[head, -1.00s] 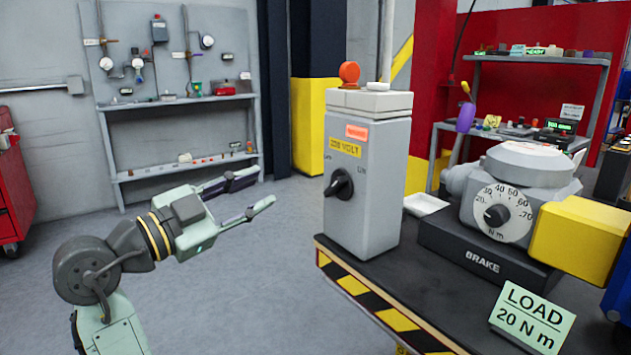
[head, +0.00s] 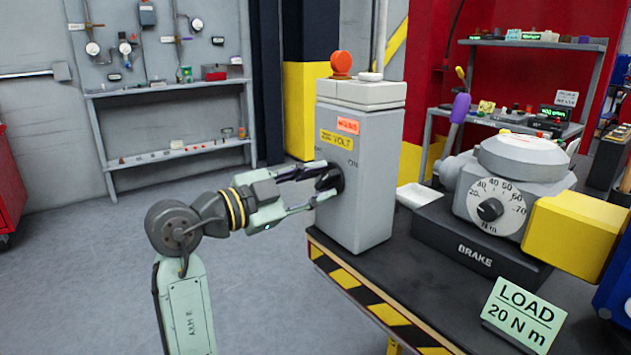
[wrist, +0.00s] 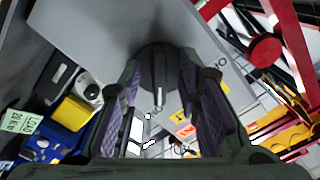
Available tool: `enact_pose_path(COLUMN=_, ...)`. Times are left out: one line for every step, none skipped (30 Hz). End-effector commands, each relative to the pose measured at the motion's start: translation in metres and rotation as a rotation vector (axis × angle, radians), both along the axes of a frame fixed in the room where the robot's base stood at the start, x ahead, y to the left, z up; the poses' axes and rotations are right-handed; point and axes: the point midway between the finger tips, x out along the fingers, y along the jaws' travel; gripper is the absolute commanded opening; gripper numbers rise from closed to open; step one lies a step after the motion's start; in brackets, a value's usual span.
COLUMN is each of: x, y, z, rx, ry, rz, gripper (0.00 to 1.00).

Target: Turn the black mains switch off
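The black mains switch (head: 336,180) is a round rotary knob on the front of a grey upright box (head: 372,190), under a yellow VOLT label (head: 337,139). My gripper (head: 322,182) is at the knob, with its fingers partly covering it in the head view. In the wrist view the knob (wrist: 158,72) lies between the two purple-padded fingers, its raised bar and white mark in line with them. The gripper (wrist: 158,92) is open, one finger on each side of the bar. I cannot tell whether either finger touches it.
The box stands on a dark bench with a black-and-yellow striped edge (head: 365,300). An orange lamp (head: 341,63) sits on its top. To its right are a white tray (head: 418,196), the brake unit (head: 470,245) and a LOAD sign (head: 523,312). Open floor lies left.

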Motion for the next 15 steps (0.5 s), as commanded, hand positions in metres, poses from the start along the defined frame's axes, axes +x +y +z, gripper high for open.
enact_pose_path(x=0.0009, y=-0.0012, z=-0.0001, rx=0.000, ry=0.000, rz=0.000, gripper=0.31)
enact_pose_path(x=0.0011, y=-0.0016, z=-0.0002, rx=0.000, ry=0.000, rz=0.000, gripper=0.31)
enact_pose_path(x=0.0012, y=-0.0018, z=-0.0004, rx=0.000, ry=0.000, rz=0.000, gripper=0.31)
enact_pose_path(x=0.0013, y=-0.0018, z=-0.0004, rx=0.000, ry=0.000, rz=0.000, gripper=0.31)
enact_pose_path(x=0.0012, y=-0.0017, z=-0.0004, rx=0.000, ry=0.000, rz=0.000, gripper=0.31)
enact_pose_path(x=0.0012, y=-0.0016, z=-0.0004, rx=0.000, ry=0.000, rz=0.000, gripper=0.31)
enact_pose_path(x=0.0012, y=-0.0016, z=-0.0004, rx=-0.001, ry=0.001, rz=0.000, gripper=0.31)
enact_pose_path(x=0.0012, y=-0.0016, z=-0.0004, rx=-0.001, ry=0.001, rz=0.000, gripper=0.31)
enact_pose_path(x=0.0011, y=-0.0015, z=-0.0004, rx=-0.001, ry=0.001, rz=0.000, gripper=0.29)
enact_pose_path(x=0.0011, y=-0.0015, z=-0.0004, rx=-0.001, ry=0.001, rz=0.000, gripper=0.27)
enact_pose_path(x=0.0011, y=-0.0015, z=-0.0004, rx=-0.001, ry=0.001, rz=0.000, gripper=0.25)
enact_pose_path(x=0.0011, y=-0.0013, z=-0.0004, rx=-0.001, ry=0.001, rz=0.000, gripper=0.22)
enact_pose_path(x=0.0011, y=-0.0013, z=-0.0004, rx=-0.001, ry=0.001, rz=0.000, gripper=0.20)
enact_pose_path(x=0.0011, y=-0.0013, z=-0.0004, rx=-0.001, ry=0.001, rz=0.000, gripper=0.18)
enact_pose_path(x=0.0010, y=-0.0014, z=-0.0003, rx=-0.001, ry=0.001, rz=0.000, gripper=0.15)
